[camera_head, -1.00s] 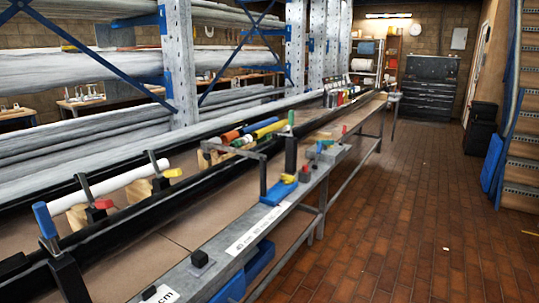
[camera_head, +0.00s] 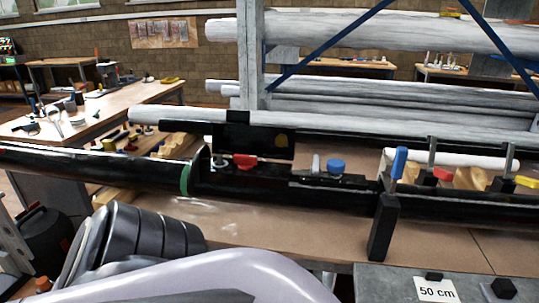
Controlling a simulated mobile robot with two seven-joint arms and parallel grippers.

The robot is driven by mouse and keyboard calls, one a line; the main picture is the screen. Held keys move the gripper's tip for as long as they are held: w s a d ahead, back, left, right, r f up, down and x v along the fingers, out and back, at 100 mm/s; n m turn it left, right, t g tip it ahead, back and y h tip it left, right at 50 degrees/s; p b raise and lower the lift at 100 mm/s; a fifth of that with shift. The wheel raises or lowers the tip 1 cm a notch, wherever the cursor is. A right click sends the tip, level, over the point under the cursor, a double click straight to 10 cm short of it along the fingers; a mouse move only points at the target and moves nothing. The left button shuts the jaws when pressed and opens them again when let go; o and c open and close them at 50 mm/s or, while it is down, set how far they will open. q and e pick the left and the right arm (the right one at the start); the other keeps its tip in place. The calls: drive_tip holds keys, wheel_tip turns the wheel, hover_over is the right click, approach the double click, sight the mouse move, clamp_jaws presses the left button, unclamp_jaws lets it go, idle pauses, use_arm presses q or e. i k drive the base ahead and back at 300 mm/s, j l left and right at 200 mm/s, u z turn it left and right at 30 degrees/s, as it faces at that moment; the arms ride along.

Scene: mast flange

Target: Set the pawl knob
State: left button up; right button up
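On the long black mast assembly (camera_head: 290,190) across the middle of the view is a dark housing with small fittings. A blue round knob (camera_head: 336,166) sits on its right part, beside a small grey upright fitting (camera_head: 316,163). A red knob or lever (camera_head: 245,161) sits to the left, below a black upright plate (camera_head: 262,141). I cannot tell from this view which of them is the pawl knob. Neither gripper shows. A pale arm link of mine crosses the bottom, well in front of the knobs.
A blue-handled clamp (camera_head: 399,163) rises at the bench's front, right of the blue knob. A "50 cm" label (camera_head: 435,290) lies on the grey ledge at lower right. A long white pole (camera_head: 450,159) lies behind. A wooden table (camera_head: 90,108) with tools stands at back left.

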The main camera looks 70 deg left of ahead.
sight(244, 163)
drive_tip(key=k+j+u, duration=0.1)
drive_tip(key=u, duration=2.25)
